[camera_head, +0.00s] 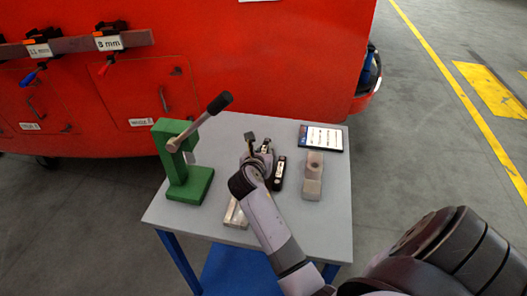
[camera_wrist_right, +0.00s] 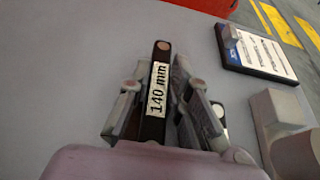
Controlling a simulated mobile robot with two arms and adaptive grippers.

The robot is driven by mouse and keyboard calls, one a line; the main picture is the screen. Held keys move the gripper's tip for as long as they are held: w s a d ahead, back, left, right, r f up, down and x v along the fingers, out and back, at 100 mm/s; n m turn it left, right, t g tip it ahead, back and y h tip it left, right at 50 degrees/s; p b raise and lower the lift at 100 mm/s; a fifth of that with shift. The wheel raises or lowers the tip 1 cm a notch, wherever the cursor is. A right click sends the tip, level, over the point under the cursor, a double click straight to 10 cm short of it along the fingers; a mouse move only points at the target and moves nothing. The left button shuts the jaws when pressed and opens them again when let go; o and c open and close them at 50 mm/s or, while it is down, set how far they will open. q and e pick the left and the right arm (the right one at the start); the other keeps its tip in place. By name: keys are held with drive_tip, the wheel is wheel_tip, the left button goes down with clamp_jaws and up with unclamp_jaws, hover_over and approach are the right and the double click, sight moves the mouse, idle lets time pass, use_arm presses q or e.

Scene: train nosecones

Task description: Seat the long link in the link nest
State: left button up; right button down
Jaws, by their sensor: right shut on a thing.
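My right gripper (camera_head: 261,148) is over the table's middle, and its fingers also show in the right wrist view (camera_wrist_right: 156,98). It is shut on a black link (camera_wrist_right: 158,75) with a white "140 mm" label, which points away from the wrist between the fingers. Its near end is hidden by the gripper. A second dark link (camera_head: 279,173) with a pale label lies just right of the gripper. A pale block (camera_head: 236,213) is partly hidden behind my right arm, and I cannot tell whether it is the link nest. My left gripper is not in view.
A green lever press (camera_head: 189,187) stands at the left of the grey table (camera_head: 334,216). A grey block with a round post (camera_head: 313,178) and a dark-framed card (camera_head: 321,137) are at the right. A red train body (camera_head: 250,60) stands behind.

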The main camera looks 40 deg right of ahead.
drive_tip(key=shift+r, duration=0.1)
drive_tip(key=c, duration=1.5)
unclamp_jaws()
